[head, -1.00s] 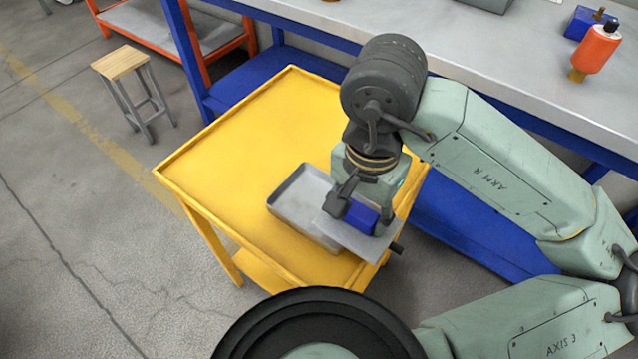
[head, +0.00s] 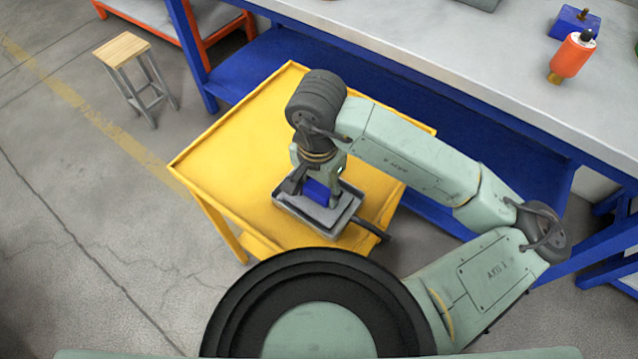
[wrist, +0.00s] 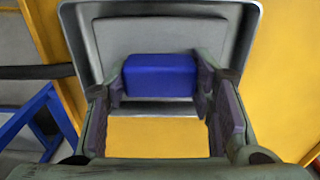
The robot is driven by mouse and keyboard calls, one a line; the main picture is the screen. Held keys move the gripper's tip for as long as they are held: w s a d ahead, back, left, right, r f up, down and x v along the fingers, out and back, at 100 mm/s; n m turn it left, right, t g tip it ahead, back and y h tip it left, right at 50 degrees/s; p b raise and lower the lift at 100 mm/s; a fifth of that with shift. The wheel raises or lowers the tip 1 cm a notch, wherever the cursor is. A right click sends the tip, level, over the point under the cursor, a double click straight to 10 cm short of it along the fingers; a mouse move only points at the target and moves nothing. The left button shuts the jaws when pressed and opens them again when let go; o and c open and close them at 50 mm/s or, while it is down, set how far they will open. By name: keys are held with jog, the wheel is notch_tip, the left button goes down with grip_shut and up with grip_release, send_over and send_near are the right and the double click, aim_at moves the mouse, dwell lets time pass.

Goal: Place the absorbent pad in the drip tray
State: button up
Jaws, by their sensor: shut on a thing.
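The grey absorbent pad (head: 345,211) is a flat plate with a blue block (head: 316,192) on top. My gripper (head: 312,186) is shut on the blue block, with a finger on either side of it in the wrist view (wrist: 160,80). The drip tray (head: 287,201) is a shallow grey metal tray on the yellow cart. In the wrist view the pad (wrist: 155,35) lies within the outline of the tray's rim (wrist: 75,40). I cannot tell whether the pad touches the tray floor or hangs just above it. My wrist hides part of both.
The yellow cart (head: 235,150) has a raised edge and is clear to the left of the tray. A dark bar (head: 371,230) sticks out at the tray's right. A blue-framed workbench (head: 480,75) stands behind, with an orange bottle (head: 571,57). A stool (head: 123,50) stands at left.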

aim_at(318, 189)
jog(key=shift+f+b, duration=0.2)
jog(key=shift+b, duration=0.15)
jog(key=o, duration=1.4)
jog(key=shift+o, duration=0.2)
jog(key=shift+r, duration=0.15)
jog(key=shift+r+p, duration=0.2)
jog(key=shift+p, duration=0.25)
notch_tip(318, 189, up, 12)
jog(key=b, duration=0.2)
jog(key=shift+s+a+f, duration=0.1)
jog(key=shift+a, duration=0.1)
